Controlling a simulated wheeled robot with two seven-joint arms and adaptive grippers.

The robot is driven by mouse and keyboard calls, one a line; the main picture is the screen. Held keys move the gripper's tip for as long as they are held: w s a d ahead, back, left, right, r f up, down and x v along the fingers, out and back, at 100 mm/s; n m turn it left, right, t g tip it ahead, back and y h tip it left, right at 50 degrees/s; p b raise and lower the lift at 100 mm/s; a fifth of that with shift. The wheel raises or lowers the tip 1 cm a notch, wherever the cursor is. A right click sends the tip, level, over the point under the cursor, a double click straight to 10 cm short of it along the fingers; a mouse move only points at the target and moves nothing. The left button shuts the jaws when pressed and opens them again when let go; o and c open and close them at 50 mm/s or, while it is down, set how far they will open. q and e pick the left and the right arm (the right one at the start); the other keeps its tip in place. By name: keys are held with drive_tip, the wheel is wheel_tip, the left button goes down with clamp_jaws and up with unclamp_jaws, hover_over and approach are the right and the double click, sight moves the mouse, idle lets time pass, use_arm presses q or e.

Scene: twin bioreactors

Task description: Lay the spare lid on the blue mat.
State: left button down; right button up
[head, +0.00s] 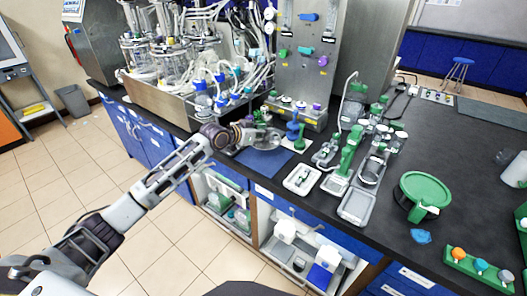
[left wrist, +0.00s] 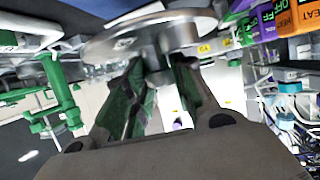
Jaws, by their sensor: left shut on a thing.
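The spare lid (head: 268,141) is a grey metal disc, held by my left gripper (head: 247,133) over the blue mat. In the left wrist view the lid (left wrist: 125,38) fills the top, and the fingers (left wrist: 160,75) are closed on the stub in its middle. The blue mat (head: 268,164) lies flat near the front edge of the black bench; the gripper and lid hide its far part. The height of the lid over the mat is hard to tell. My right gripper is out of view.
The bioreactors (head: 150,55) with their tubing stand in a metal tray behind and left of the mat. A steel control panel (head: 305,65) rises behind it. Small trays (head: 302,179) and green-topped equipment (head: 350,150) stand close on the right. A green round item (head: 425,190) sits farther right.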

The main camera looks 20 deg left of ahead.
use_arm(q)
drive_tip(key=shift+f, duration=1.3)
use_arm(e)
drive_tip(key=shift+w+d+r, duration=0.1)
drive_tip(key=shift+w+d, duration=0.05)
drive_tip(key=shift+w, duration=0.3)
use_arm(q)
drive_tip(key=shift+f, duration=0.1)
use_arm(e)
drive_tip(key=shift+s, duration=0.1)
use_arm(q)
drive_tip(key=shift+f, duration=0.6)
wheel_tip(320, 180, down, 3)
drive_tip(key=shift+r, duration=0.1)
drive_tip(key=shift+f, duration=0.4)
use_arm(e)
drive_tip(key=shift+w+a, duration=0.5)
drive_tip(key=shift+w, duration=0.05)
use_arm(q)
drive_tip(key=shift+f, duration=0.15)
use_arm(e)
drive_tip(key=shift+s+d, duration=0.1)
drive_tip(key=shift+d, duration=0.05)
use_arm(q)
drive_tip(key=c, duration=1.2)
unclamp_jaws()
drive_tip(key=shift+f, duration=0.1)
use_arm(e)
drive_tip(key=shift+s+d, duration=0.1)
